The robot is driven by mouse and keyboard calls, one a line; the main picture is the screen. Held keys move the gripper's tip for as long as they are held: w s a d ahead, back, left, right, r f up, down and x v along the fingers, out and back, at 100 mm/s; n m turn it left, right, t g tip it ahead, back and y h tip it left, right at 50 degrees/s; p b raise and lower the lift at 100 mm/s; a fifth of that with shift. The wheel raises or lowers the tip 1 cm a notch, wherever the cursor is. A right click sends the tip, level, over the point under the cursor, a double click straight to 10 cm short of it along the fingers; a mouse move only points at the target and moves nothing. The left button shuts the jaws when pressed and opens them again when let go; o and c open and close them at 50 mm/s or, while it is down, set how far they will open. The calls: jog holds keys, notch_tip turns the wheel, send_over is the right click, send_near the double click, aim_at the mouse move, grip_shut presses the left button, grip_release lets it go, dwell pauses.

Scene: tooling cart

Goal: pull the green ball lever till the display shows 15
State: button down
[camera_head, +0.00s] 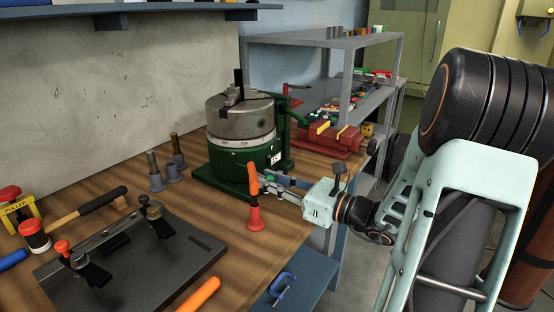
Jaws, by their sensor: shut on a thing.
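A green rotary base (226,170) carries a grey chuck (240,118) near the back edge of the bench. A small white panel (275,158), perhaps the display, is on its right front side. It is too small to read. My gripper (268,183) is at the lower right front of the green base, just behind an orange upright handle. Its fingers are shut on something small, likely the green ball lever. The ball and its shaft are mostly hidden by the fingers and the handle, and I cannot make out their outline.
The orange handle (253,178) stands above a red cone-shaped piece (255,216), close to my gripper. A dark fixture plate (150,265) lies front left. A red vise (335,140) stands behind right. Grey posts (155,172) stand left of the base.

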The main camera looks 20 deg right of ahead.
jog(key=shift+s+a, duration=0.25)
jog(key=shift+a, duration=0.4)
jog(key=shift+d+p, duration=0.1)
jog(key=shift+p, duration=0.25)
jog(key=c, duration=1.7)
grip_release()
jog(key=shift+o, duration=0.2)
jog(key=shift+w+d, duration=0.1)
